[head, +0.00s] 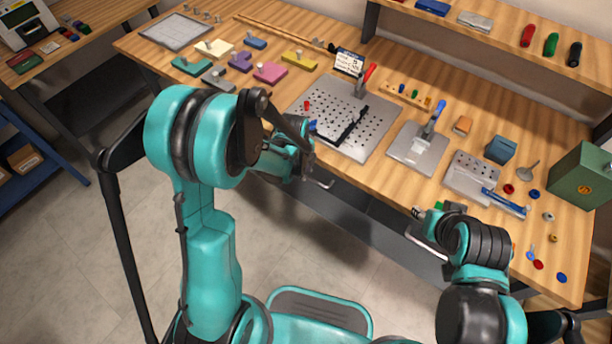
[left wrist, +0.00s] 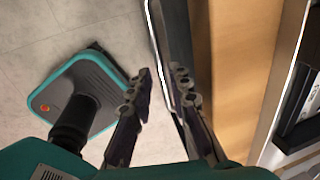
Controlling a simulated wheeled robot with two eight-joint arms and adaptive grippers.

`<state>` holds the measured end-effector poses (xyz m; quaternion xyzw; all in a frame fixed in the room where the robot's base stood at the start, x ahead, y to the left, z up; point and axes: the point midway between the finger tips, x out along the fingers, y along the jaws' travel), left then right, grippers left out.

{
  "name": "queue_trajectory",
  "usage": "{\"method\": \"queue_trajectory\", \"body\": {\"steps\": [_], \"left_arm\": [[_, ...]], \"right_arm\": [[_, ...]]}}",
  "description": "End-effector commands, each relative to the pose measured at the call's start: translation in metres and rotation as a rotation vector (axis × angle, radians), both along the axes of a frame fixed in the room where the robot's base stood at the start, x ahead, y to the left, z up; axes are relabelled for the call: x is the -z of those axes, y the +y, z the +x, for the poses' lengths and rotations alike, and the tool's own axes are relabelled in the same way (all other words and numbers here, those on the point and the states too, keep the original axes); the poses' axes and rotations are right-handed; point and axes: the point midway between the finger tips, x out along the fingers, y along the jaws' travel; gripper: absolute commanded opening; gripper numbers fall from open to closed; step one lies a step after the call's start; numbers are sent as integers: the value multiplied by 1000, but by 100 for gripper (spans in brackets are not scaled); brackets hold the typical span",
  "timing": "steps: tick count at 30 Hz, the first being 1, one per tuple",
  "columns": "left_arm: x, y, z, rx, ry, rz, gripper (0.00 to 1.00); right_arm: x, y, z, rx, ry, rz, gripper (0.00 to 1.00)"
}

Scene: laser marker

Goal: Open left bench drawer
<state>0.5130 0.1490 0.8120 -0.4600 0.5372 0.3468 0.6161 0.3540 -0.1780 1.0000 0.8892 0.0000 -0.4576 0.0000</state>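The bench's grey drawer fronts run under the table's front edge in the head view. The left drawer (head: 335,208) is partly hidden behind my left arm and looks closed. My left gripper (head: 312,178) is at the table's front edge by that drawer, with a thin light handle bar (head: 326,185) beside its tips. In the left wrist view its two fingers (left wrist: 162,84) stand apart, and a pale-edged grey bar (left wrist: 160,40) runs down toward the gap between them. I cannot tell whether they touch it. My right gripper (head: 425,222) is at the bench edge further right, its fingers unclear.
The wooden bench top (head: 290,85) holds a perforated plate with a red-handled clamp (head: 362,82), a blue-handled clamp (head: 433,120), coloured blocks and a green box (head: 580,177). A blue shelf (head: 30,160) stands at left.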

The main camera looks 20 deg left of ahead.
Motion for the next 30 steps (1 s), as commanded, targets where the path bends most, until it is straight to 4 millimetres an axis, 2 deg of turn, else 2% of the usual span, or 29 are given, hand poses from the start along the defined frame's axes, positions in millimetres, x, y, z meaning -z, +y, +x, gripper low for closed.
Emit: {"method": "queue_trajectory", "body": {"steps": [1, 5, 14, 16, 17, 30], "left_arm": [[9, -1, 2, 0, 0, 0, 19], [18, -1, 4, 0, 0, 0, 19], [20, -1, 4, -1, 0, 0, 19], [20, -1, 4, -1, 0, 0, 3], [20, -1, 4, -1, 0, 0, 0], [20, 2, 6, -3, 0, 0, 0]], "right_arm": [[5, 0, 0, 0, 0, 0, 39], [8, 0, 0, 0, 0, 0, 39], [8, 0, 0, 0, 0, 0, 39], [8, 0, 0, 0, 0, 0, 39], [8, 0, 0, 0, 0, 0, 39], [9, 0, 0, 0, 0, 0, 39]]}}
